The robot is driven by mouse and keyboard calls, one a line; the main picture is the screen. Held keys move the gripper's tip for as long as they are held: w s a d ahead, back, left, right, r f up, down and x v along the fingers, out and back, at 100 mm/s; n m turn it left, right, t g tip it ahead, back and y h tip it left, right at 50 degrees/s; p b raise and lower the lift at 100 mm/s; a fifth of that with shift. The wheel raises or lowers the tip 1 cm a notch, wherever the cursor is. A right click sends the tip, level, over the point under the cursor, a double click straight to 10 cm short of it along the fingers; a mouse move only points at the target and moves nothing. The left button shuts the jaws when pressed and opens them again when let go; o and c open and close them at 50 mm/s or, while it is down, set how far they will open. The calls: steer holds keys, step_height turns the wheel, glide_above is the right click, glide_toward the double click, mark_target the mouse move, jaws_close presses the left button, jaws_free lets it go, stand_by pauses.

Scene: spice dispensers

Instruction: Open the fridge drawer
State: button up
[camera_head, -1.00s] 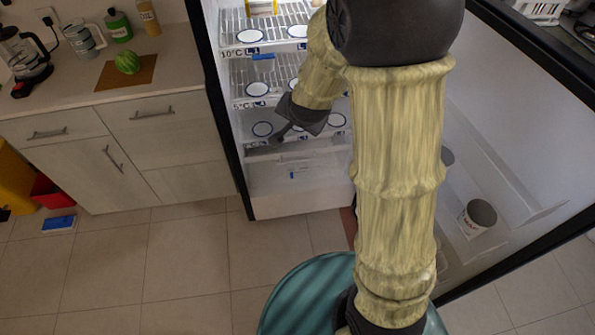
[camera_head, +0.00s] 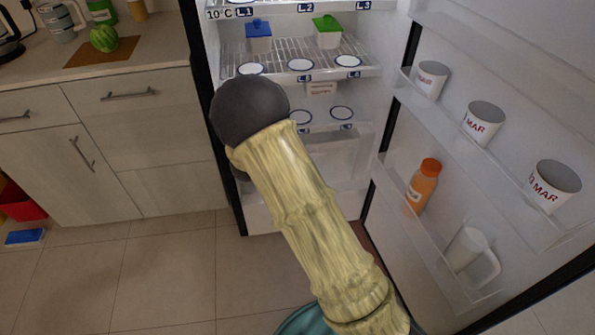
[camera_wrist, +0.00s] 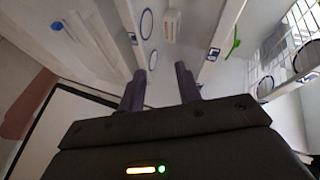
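The open fridge (camera_head: 262,215) stands in the middle of the head view. Its pale, translucent drawer (camera_head: 346,156) is low inside, below the lowest ringed shelf. My arm covers much of the drawer, and I cannot tell how far it is pulled out. My gripper is hidden behind my arm in the head view. In the wrist view, my gripper (camera_wrist: 160,88) has its two dark fingers apart with nothing between them. It faces the fridge interior at a tilt, with white shelf edges and ringed spots ahead. I see no contact with the drawer.
The fridge door stands open at right, its racks holding white cups (camera_head: 484,122), an orange bottle (camera_head: 422,187) and a white pitcher (camera_head: 467,248). Blue (camera_head: 258,40) and green-lidded (camera_head: 327,35) containers sit on a shelf.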

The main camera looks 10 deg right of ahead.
steer(key=s+a+f+m+h+b, duration=0.1)
steer(key=f+m+h+b, duration=0.3)
steer(key=f+b, duration=0.4)
steer(key=s+a+f+m+h+b, duration=0.2)
steer(key=f+m+b, duration=0.3)
steer(key=f+b, duration=0.4)
step_height(320, 180, down, 5)
steer(key=shift+a+r+t+h, duration=0.1)
steer(key=shift+a+t+h, duration=0.3)
steer(key=shift+a+h, duration=0.45)
steer(key=shift+d, duration=0.2)
steer(key=b+x, duration=0.6)
steer(key=x, duration=1)
steer(key=shift+w+d+b, duration=0.15)
steer(key=shift+w+b, duration=0.05)
steer(key=shift+b, duration=0.1)
steer(key=shift+w+d+r, duration=0.15)
steer(key=shift+w+d, duration=0.15)
jaws_close()
